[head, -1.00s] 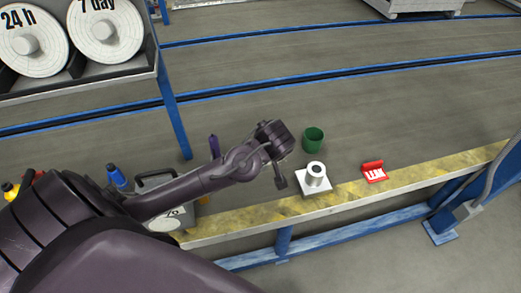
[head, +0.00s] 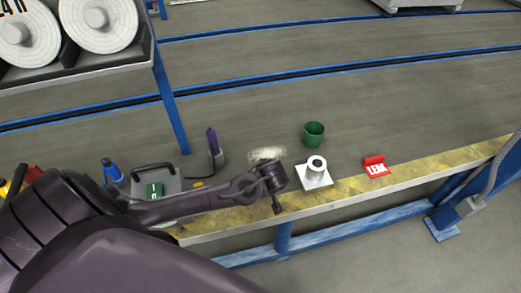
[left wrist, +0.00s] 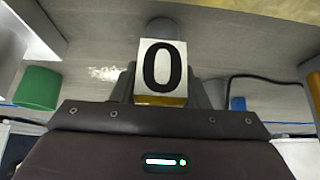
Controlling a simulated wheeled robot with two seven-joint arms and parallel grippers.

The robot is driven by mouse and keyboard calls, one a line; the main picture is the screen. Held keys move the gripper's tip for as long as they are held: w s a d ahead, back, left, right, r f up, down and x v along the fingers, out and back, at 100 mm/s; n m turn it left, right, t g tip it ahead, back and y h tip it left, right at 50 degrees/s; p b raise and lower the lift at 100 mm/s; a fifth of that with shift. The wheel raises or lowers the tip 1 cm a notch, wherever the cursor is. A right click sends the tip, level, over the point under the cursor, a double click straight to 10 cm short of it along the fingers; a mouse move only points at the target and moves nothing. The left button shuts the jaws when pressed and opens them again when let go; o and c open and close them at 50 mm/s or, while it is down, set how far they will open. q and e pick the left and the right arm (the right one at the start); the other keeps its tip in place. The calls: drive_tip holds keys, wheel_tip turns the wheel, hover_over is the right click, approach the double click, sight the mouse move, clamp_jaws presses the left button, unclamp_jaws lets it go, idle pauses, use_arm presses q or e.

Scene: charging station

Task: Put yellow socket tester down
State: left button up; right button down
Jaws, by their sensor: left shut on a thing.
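My left gripper (left wrist: 160,88) is shut on a block with a white face, a large black 0 and a yellow edge, which I take for the yellow socket tester (left wrist: 160,101). The block sits between the dark fingers in the left wrist view. In the head view my left arm's end is low over the bench's near part, left of the white spool on a square plate (head: 314,178). There the arm hides the tester, and I cannot tell whether it touches the bench. My right gripper is in neither view.
A green cup (head: 314,133) and a red LEAK sign (head: 376,167) stand on the bench to the right. A grey case (head: 170,182), a purple-handled tool (head: 213,147) and a blue bottle (head: 111,171) are to the left. A pale patch (head: 268,153) marks the bench behind the gripper.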

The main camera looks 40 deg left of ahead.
use_arm(q)
drive_tip(key=shift+f, duration=0.1)
drive_tip(key=o, duration=1.1)
drive_tip(key=shift+c, duration=0.2)
